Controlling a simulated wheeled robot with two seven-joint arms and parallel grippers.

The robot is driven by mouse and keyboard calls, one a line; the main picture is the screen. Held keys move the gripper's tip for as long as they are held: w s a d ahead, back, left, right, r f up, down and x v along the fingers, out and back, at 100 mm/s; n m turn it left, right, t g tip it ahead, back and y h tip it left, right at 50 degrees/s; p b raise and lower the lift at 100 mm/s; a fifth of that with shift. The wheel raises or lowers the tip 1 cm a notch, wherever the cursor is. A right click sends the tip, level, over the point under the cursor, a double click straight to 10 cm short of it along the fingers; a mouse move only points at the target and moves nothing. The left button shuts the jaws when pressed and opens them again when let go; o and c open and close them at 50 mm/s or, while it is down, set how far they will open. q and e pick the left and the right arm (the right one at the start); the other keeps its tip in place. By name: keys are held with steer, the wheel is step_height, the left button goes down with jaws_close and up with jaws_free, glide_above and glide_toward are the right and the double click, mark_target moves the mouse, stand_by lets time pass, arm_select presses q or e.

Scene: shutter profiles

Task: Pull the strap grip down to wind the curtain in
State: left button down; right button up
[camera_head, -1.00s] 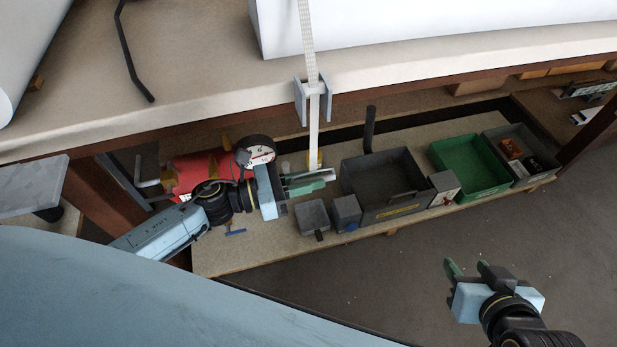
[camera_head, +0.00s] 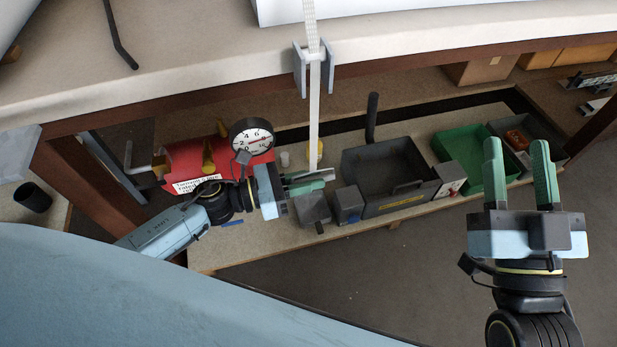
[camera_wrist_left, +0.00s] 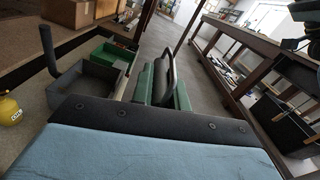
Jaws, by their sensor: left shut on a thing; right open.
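The white strap (camera_head: 315,120) hangs from a grey bracket (camera_head: 300,68) on the bench edge straight down to my left gripper (camera_head: 318,180). The gripper's green fingers are shut at the strap's lower end, low in front of the bench. In the left wrist view a dark looped strap grip (camera_wrist_left: 171,64) stands between the two green fingers (camera_wrist_left: 163,84). In the head view the grip is mostly hidden by the fingers. A white curtain roll (camera_head: 400,9) lies on the bench top, partly out of view. My right gripper (camera_head: 517,146) is open and empty at the right.
The low shelf holds a dark grey bin (camera_head: 375,205), a green tray (camera_head: 458,146), grey blocks (camera_head: 313,207) and a red machine with a round gauge (camera_head: 252,138), close to my left wrist. The bench edge overhangs the shelf. The floor (camera_head: 380,275) in front is clear.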

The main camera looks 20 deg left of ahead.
arm_select(q)
steer(key=shift+f+b, duration=0.55)
steer(key=shift+f, duration=0.35)
arm_select(e)
steer(key=s+r+t, duration=0.1)
steer(key=s+r+t+y, duration=0.1)
steer(key=r+t, duration=0.1)
steer(key=shift+s+d+r, duration=0.1)
steer(key=shift+s+r, duration=0.05)
steer(key=shift+r, duration=0.05)
arm_select(q)
steer(key=c, duration=1.4)
jaws_free()
steer(key=shift+o, duration=0.2)
steer(key=p+v, duration=0.2)
steer(key=v, duration=1.1)
arm_select(e)
steer(key=f+g, duration=0.1)
steer(key=w+f+g+h, duration=0.1)
steer(key=w+f+g, duration=0.1)
steer(key=f+g, duration=0.1)
steer(key=shift+w, duration=0.25)
